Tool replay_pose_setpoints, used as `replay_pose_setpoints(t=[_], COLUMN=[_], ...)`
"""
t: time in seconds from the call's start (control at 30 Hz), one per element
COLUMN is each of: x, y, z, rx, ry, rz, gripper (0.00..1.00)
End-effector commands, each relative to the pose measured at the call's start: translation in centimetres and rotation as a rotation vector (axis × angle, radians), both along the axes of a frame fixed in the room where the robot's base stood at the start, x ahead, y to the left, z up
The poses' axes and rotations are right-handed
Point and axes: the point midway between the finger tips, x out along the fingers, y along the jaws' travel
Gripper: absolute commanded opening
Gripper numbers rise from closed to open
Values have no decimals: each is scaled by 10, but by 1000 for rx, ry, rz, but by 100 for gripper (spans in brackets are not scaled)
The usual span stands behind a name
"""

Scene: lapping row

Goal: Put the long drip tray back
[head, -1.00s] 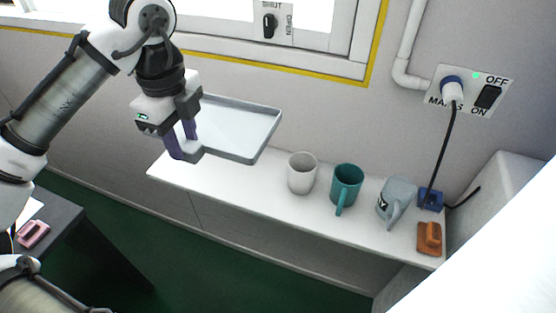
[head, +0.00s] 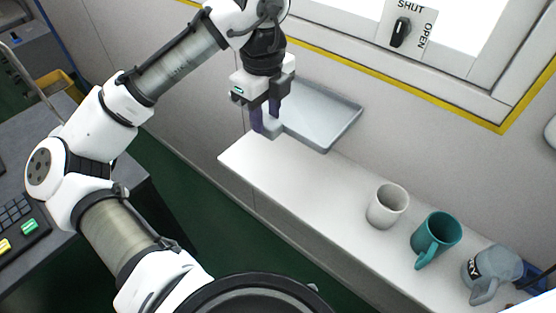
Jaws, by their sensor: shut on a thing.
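The long drip tray (head: 325,112) is a shallow grey-blue rectangular tray in the head view. My gripper (head: 266,122) is shut on the tray's near left end. The tray looks roughly level, over the far left end of the white shelf (head: 262,168) and close to the wall. I cannot tell whether its underside touches the shelf. The gripper fingers hide part of the tray's left end.
A white mug (head: 387,207), a teal mug (head: 436,238) and a grey mug (head: 490,272) stand on the shelf to the right. A window with a SHUT/OPEN knob (head: 401,31) is above. A dark desk with a keypad (head: 17,222) is at left.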

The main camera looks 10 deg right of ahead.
Motion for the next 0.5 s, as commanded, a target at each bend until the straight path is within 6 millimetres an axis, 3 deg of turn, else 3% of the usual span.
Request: replay_pose_setpoints(t=[0.3, 0.5], x=[-1, 0], y=[1, 1], z=[-84, -119], rx=[0, 1], ry=[4, 1], rz=[1, 1], gripper=[8, 8])
